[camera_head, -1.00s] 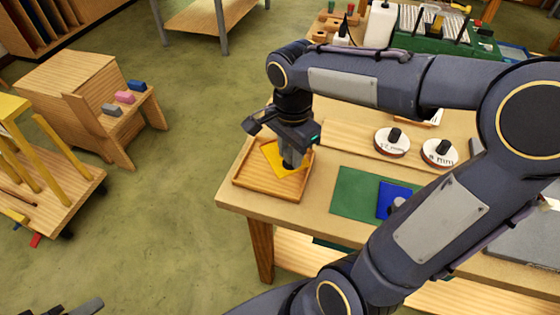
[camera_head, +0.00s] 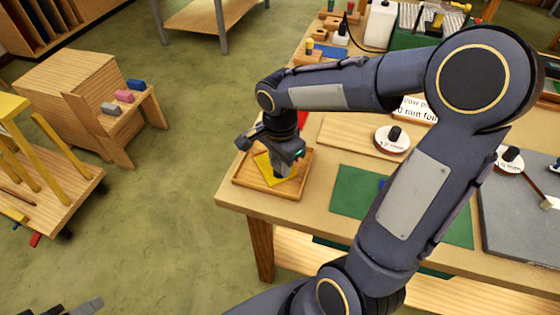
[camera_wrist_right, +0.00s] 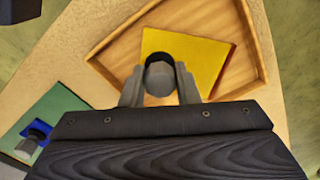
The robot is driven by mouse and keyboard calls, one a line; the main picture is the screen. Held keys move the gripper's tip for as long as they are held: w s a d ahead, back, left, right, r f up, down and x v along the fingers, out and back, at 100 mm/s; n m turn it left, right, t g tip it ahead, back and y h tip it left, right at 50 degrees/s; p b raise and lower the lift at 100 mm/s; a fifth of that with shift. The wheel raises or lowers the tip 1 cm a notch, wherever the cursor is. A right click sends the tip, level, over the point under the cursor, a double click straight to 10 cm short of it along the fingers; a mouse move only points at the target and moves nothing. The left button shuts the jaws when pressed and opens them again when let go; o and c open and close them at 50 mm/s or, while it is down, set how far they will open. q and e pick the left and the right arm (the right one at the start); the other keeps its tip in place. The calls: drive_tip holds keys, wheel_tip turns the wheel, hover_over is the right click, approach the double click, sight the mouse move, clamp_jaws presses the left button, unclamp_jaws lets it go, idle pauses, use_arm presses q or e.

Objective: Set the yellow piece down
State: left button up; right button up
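The yellow piece (camera_head: 267,170) is a flat plate with a dark round knob, inside the outline of the shallow wooden tray (camera_head: 237,184) at the table's near left corner. My right gripper (camera_head: 284,172) points down over it. In the right wrist view, the grey fingers (camera_wrist_right: 160,88) stand on either side of the knob, close against it, and the yellow plate (camera_wrist_right: 205,62) shows beyond them. I cannot tell whether the plate rests on the tray floor or hangs just above it. My left gripper (camera_head: 84,306) shows only as dark tips at the bottom left edge.
A green mat (camera_head: 350,190) with a blue piece (camera_head: 383,183) lies right of the tray, partly behind my right arm. White labelled discs with knobs (camera_head: 392,140) stand further right. A wooden stand with coloured blocks (camera_head: 124,96) is on the floor at left.

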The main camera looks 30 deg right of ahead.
drive_tip(key=o, duration=0.4)
wheel_tip(320, 180, up, 11)
drive_tip(key=p, duration=0.1)
drive_tip(key=s+a+f+n+t+y, duration=0.1)
drive_tip(key=s+n+t, duration=0.1)
drive_tip(key=s+n, duration=0.2)
drive_tip(key=s+a+f+n+t+y, duration=0.1)
drive_tip(key=s+n, duration=0.4)
drive_tip(key=s+a+f+n+t+y, duration=0.1)
drive_tip(key=s+a+f+n+t, duration=0.1)
drive_tip(key=s+n, duration=0.3)
drive_tip(key=shift+s+t+y, duration=0.1)
drive_tip(key=shift+t+y, duration=0.2)
drive_tip(key=shift+y, duration=0.1)
